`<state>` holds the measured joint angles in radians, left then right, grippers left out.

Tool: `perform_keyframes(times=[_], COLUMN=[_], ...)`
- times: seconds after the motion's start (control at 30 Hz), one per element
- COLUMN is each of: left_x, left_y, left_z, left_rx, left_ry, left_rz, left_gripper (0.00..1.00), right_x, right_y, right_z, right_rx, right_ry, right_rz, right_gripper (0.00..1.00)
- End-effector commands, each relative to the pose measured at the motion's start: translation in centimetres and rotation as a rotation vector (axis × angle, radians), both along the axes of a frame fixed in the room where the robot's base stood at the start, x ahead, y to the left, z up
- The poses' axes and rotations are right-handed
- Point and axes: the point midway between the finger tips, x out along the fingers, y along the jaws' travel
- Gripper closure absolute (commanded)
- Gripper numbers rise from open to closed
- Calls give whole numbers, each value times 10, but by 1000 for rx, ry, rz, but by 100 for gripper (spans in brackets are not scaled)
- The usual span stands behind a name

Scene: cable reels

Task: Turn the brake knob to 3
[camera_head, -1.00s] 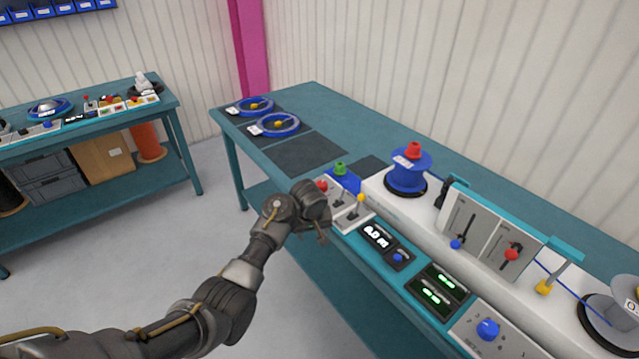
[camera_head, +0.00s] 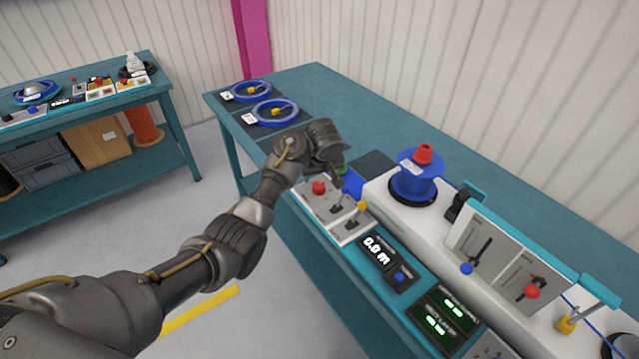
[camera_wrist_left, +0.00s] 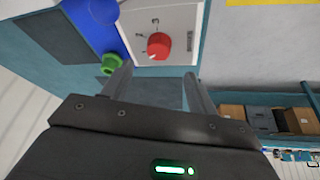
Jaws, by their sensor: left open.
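A red knob (camera_head: 319,187) stands on a light panel (camera_head: 312,203) at the front edge of the near bench. In the left wrist view the red knob (camera_wrist_left: 158,46) sits on its white panel (camera_wrist_left: 180,22), with small marks around it and a label too small to read surely. My left gripper (camera_head: 339,183) is above and just beside the knob in the head view. In the left wrist view my open left gripper (camera_wrist_left: 157,72) has its two fingers apart and empty, with the knob just beyond the fingertips and roughly between them. My right gripper is not in view.
A green knob (camera_wrist_left: 111,63) and a blue block (camera_wrist_left: 90,30) are close beside the panel. A yellow-tipped lever (camera_head: 362,206), a display (camera_head: 378,251) and a blue reel (camera_head: 416,182) are to the right. Flat blue rings (camera_head: 275,112) lie at the bench's far end.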

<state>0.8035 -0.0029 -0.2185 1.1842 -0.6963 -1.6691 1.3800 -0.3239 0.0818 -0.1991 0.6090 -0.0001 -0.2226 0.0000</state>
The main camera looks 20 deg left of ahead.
Motion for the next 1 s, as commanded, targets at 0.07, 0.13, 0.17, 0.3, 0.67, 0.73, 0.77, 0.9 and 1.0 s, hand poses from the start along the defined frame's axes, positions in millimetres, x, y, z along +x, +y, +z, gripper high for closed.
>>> perform_keyframes(times=[0.07,0.13,0.17,0.3,0.67,0.73,0.77,0.9,1.0], left_x=[6,11,13,21,29,29,29,29,29], left_y=[4,6,6,8,10,9,9,9,9], left_z=[-16,-28,-34,-54,-72,-72,-72,-72,-72], left_rx=[5,5,4,3,1,0,0,0,0], left_ry=[3,3,2,1,-1,-1,-1,-1,-1], left_rz=[0,0,-1,-2,-3,-3,-3,-3,-3], left_gripper=[41,41,41,41,41,41,41,51,64], right_x=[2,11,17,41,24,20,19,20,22], right_y=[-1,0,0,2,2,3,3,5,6], right_z=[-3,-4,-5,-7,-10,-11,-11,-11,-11], right_rx=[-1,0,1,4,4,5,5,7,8], right_ry=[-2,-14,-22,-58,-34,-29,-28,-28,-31], right_rz=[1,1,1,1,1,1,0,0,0], right_gripper=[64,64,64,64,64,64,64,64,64])
